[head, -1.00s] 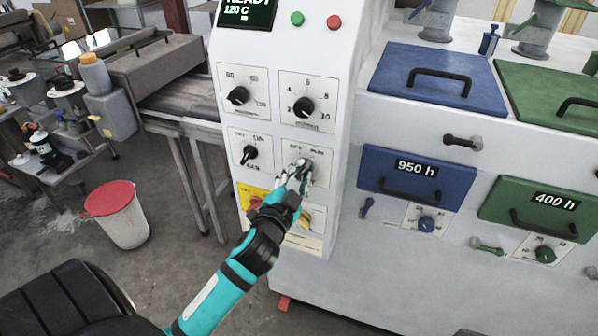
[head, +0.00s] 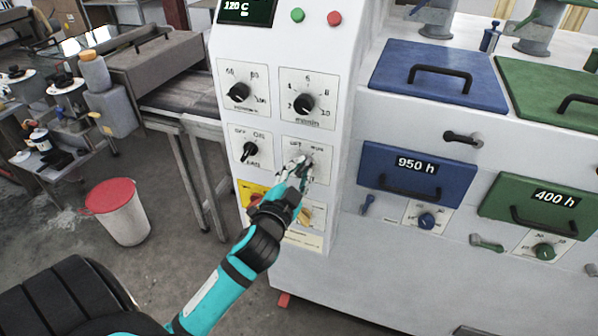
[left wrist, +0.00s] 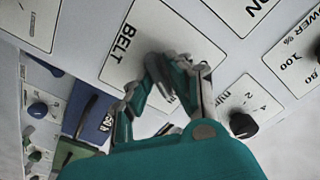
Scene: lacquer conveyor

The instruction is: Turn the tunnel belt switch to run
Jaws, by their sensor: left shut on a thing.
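The tunnel belt switch sits on a white plate (head: 321,173) marked OFF and RUN in the head view, on the front of the control column. In the left wrist view the plate (left wrist: 137,48) reads BELT. My left gripper (head: 300,163) is at the plate, its fingers shut on the switch knob. The wrist view shows the fingers (left wrist: 178,85) closed around the knob, which they mostly hide. I cannot tell which way its pointer faces. My right gripper is not in view.
Just left is the OFF/ON switch (head: 250,151). Above are a dial (head: 303,104) and another knob (head: 239,93). Below are a red knob on a yellow plate (head: 255,197) and a partly hidden yellow switch. Blue drawer (head: 376,167) stands to the right.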

